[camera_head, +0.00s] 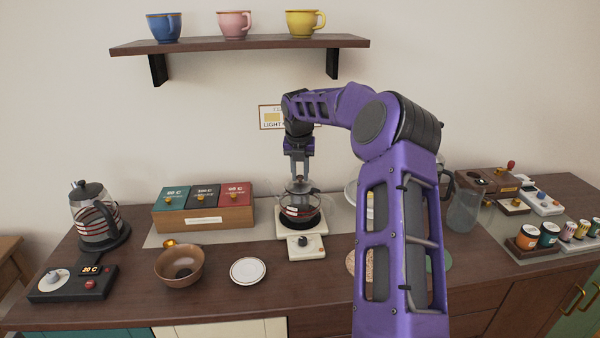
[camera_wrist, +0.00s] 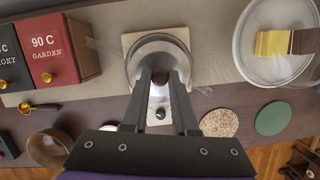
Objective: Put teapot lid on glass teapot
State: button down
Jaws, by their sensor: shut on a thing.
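The glass teapot (camera_head: 301,211) stands on a small cream stove or scale with a black round top, against the middle of the counter. My gripper (camera_head: 299,176) points straight down over it, shut on the dark-knobbed teapot lid (camera_head: 299,187). The lid is at the teapot's mouth and looks roughly level; I cannot tell whether it touches the rim. In the wrist view my gripper (camera_wrist: 160,76) reaches over the round glass rim of the teapot (camera_wrist: 133,62), and the fingers hide most of the lid.
Tea boxes (camera_head: 204,207) stand to the left, with a brown bowl (camera_head: 179,265) and a white saucer (camera_head: 247,271) in front. A kettle (camera_head: 94,216) is at far left. A white plate (camera_wrist: 248,62) lies right of the teapot. A shelf with cups (camera_head: 240,45) hangs above.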

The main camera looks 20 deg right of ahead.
jog(key=c, duration=0.6)
grip_release()
jog(key=v, duration=1.7)
jog(key=shift+r, duration=0.25)
